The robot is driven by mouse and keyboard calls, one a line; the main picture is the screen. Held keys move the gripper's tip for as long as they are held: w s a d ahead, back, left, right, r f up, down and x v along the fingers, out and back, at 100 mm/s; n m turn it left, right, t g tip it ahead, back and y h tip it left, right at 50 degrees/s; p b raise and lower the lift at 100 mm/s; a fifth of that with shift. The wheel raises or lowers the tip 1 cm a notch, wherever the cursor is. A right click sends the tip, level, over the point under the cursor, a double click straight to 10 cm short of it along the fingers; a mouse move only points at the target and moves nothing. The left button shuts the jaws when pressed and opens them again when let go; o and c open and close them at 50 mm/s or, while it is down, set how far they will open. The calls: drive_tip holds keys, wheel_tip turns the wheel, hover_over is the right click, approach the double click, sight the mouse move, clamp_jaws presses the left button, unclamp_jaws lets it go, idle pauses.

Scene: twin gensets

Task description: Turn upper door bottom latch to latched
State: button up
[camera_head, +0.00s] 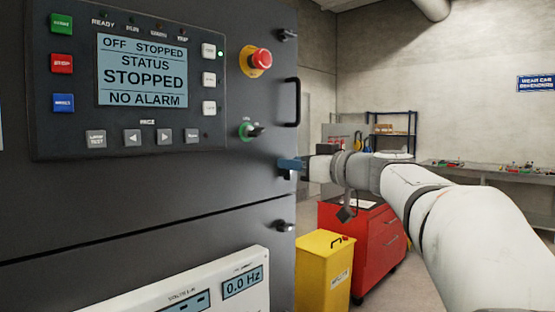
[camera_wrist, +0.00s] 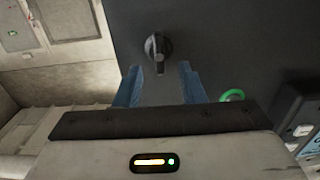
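The upper door (camera_head: 150,190) is a dark cabinet door carrying the control panel. My gripper (camera_head: 291,164) has blue fingers and is at the door's right edge, below the black handle. In the wrist view a dark round latch knob (camera_wrist: 158,47) with a short grip sits on the dark door face, just beyond and between my fingertips (camera_wrist: 159,76). The grip points down in that picture, toward my gripper. The fingers are apart with nothing held between them; contact with the knob cannot be told. In the head view my gripper hides this latch. The door's top latch (camera_head: 287,35) shows above.
A black door handle (camera_head: 294,102), a green-ringed switch (camera_head: 250,131) and a red emergency stop (camera_head: 257,61) stick out nearby. Another latch (camera_head: 285,225) sits below the door seam. A yellow bin (camera_head: 324,275) and red tool cabinet (camera_head: 363,240) stand right of the cabinet.

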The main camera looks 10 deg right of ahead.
drive_tip(key=shift+w+a, duration=0.3)
drive_tip(key=shift+w, duration=0.1)
drive_tip(key=shift+c, duration=0.2)
drive_tip(key=shift+s, duration=0.1)
clamp_jaws()
drive_tip(key=shift+f, duration=0.1)
